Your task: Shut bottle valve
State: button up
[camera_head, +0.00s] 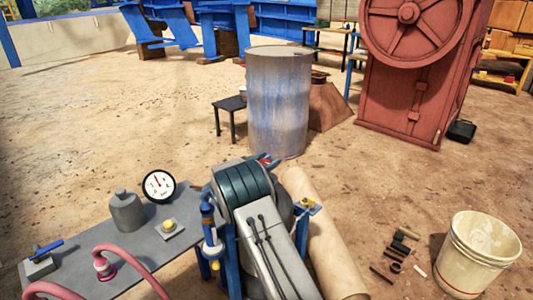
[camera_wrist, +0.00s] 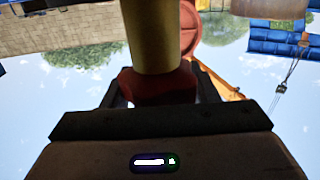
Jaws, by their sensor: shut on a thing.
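My gripper (camera_wrist: 160,100) is shut on a dark red part (camera_wrist: 158,86), seen in the wrist view between its dark fingers. A yellowish cylinder (camera_wrist: 152,38) rises from right by this part toward the top of that view. I take the red part for the bottle valve's handle, but its shape is mostly hidden. In the head view my arm covers most of this spot; only a bit of red and dark jaw shows beyond its end (camera_head: 265,159). How far the valve is turned cannot be told.
A grey bench (camera_head: 95,255) at lower left holds a gauge (camera_head: 158,186), a small grey flask (camera_head: 127,212) and pink hoses (camera_head: 130,262). A tan cylinder (camera_head: 328,245) is right of my arm. A bucket (camera_head: 482,252), a drum (camera_head: 278,105) and the red crusher (camera_head: 405,105) stand beyond.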

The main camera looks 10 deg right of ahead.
aim_at(268, 159)
jog(key=shift+r+m+g+h, duration=0.1)
jog(key=shift+m+g+h, duration=0.3)
jog(key=shift+g, duration=0.1)
jog(key=o, duration=1)
jog(key=shift+d, duration=0.1)
jog(key=shift+c, duration=0.2)
jog(key=shift+p, duration=0.3)
jog(key=shift+r, duration=0.4)
notch_tip(268, 159, up, 3)
jog(key=shift+r+p, duration=0.15)
jog(key=shift+p, duration=0.4)
jog(key=s+d+r+p, duration=0.1)
jog(key=s+d+r, duration=0.5)
jog(key=d, duration=0.4)
jog(key=shift+s+r, duration=0.15)
jog(key=shift+r, duration=0.25)
jog(key=shift+r+p, duration=0.1)
jog(key=shift+p, duration=0.2)
